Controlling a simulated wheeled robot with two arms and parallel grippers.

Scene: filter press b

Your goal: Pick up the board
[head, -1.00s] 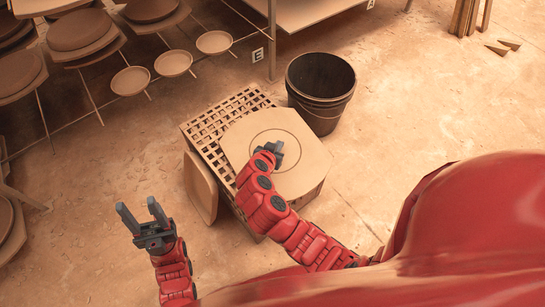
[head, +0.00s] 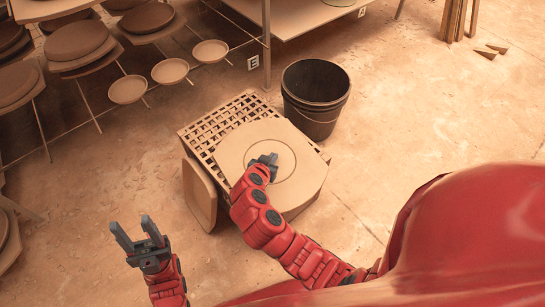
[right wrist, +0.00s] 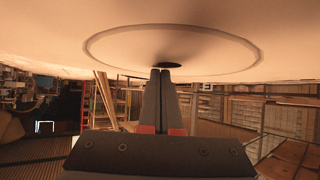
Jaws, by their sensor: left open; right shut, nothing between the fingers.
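A pale, many-sided board (head: 306,168) with a round ring mark lies flat on top of a lattice crate (head: 205,130). My right gripper (head: 270,158) is shut and empty over the middle of this board. In the right wrist view, the same board (right wrist: 60,35) fills the top, and the closed fingertips of my right gripper (right wrist: 160,72) are at a dark spot inside the ring; I cannot tell whether they touch. A second pale board (head: 199,194) leans upright against the crate's left side. My left gripper (head: 132,224) is open and empty, left of the leaning board.
A dark bucket (head: 315,98) stands behind the crate to the right. A rack with round-topped boards (head: 78,43) and small bowls (head: 128,89) is at the upper left. Bare floor (head: 400,120) lies to the right.

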